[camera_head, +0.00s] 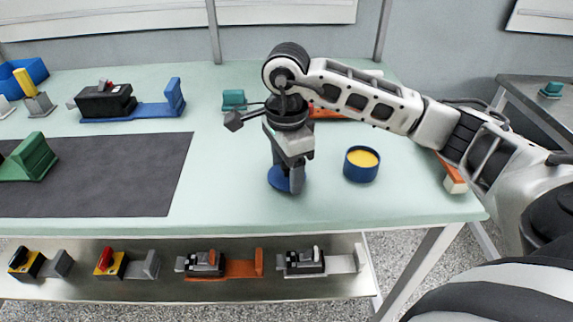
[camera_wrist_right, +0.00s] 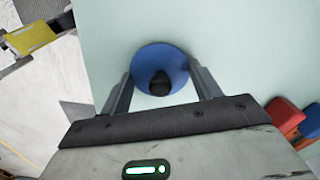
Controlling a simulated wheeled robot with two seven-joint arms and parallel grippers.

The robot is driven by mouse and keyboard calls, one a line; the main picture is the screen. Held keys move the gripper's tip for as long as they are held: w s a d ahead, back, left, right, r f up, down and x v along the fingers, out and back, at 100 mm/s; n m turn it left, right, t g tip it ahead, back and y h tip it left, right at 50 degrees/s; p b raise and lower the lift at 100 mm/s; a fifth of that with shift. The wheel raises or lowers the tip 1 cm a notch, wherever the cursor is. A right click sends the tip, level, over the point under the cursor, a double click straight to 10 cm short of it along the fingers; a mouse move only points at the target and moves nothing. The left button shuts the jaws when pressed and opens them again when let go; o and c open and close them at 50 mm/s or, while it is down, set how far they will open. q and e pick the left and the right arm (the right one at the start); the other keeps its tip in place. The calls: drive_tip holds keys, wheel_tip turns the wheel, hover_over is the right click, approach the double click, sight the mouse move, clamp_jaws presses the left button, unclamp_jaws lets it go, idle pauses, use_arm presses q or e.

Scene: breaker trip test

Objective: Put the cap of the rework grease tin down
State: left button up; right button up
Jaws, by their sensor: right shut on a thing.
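My right gripper (camera_head: 289,178) points down over the pale green table and is shut on the blue cap (camera_head: 283,184). In the right wrist view the cap (camera_wrist_right: 160,55) is a round blue disc with a black knob (camera_wrist_right: 160,84) between the two fingers. The rework grease tin (camera_head: 361,170) stands open to the right of the cap, blue outside with yellow grease inside. My left gripper is not in view.
The table (camera_head: 232,185) is bare left of the cap, up to a dark grey mat (camera_head: 130,175) with a green block (camera_head: 30,158). A black and blue device (camera_head: 130,108) and a teal piece (camera_head: 233,99) stand behind. Several breaker-like units sit on the shelf (camera_head: 220,288) below.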

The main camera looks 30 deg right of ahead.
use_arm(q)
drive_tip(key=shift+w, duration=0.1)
use_arm(e)
drive_tip(key=shift+f, duration=0.25)
drive_tip(key=o, duration=1)
drive_tip(key=shift+r, duration=0.1)
drive_tip(key=shift+r, duration=0.4)
use_arm(q)
drive_tip(key=shift+p, duration=0.55)
use_arm(e)
wheel_tip(320, 180, up, 12)
drive_tip(key=shift+f, duration=0.25)
